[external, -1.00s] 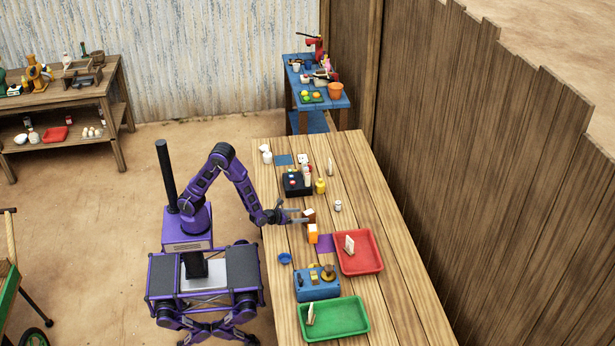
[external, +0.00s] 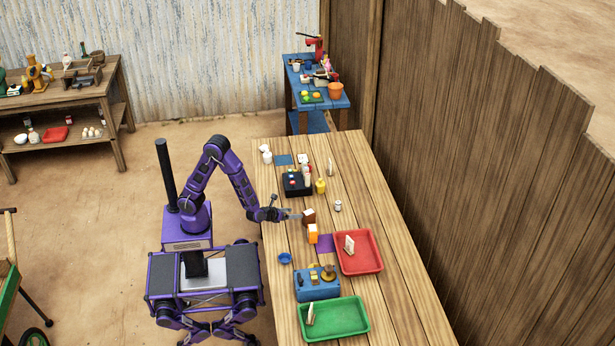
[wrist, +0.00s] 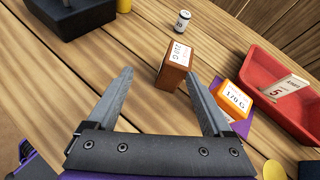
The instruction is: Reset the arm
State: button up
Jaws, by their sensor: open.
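My gripper (external: 293,213) is over the left part of the wooden table (external: 386,245), at the end of my purple arm. In the wrist view my gripper (wrist: 165,92) has its two grey fingers spread wide with nothing between them. A brown box (external: 308,216) with a white label stands just beyond the fingertips. In the wrist view the brown box (wrist: 173,71) shows close to the right finger; I cannot tell whether they touch. An orange box (external: 312,234) labelled 170 G stands beside it, at the purple mat (external: 325,243).
A red tray (external: 372,266) and a green tray (external: 350,324) each hold an upright card. A black box (external: 294,188), a yellow bottle (external: 320,186) and a small white canister (external: 338,205) stand farther back. The table's right side is clear.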

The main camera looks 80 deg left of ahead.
jog(key=w+d+r+n+g+h+p, duration=0.15)
jog(key=d+r+n+h, duration=0.25)
jog(key=d+r+n, duration=0.55)
jog(key=w+d+r+n+h, duration=0.25)
jog(key=d+r+n, duration=0.25)
jog(key=r+n, duration=0.85)
jog(key=s+a+n+g+p, duration=0.2)
jog(key=s+a, duration=0.7)
jog(key=s, duration=0.4)
jog(key=s+a+n+g+p, duration=0.1)
jog(key=s+a+n, duration=0.2)
jog(key=s+a, duration=0.7)
jog(key=s+f, duration=0.1)
jog(key=s, duration=0.2)
jog(key=shift+g+p, duration=0.35)
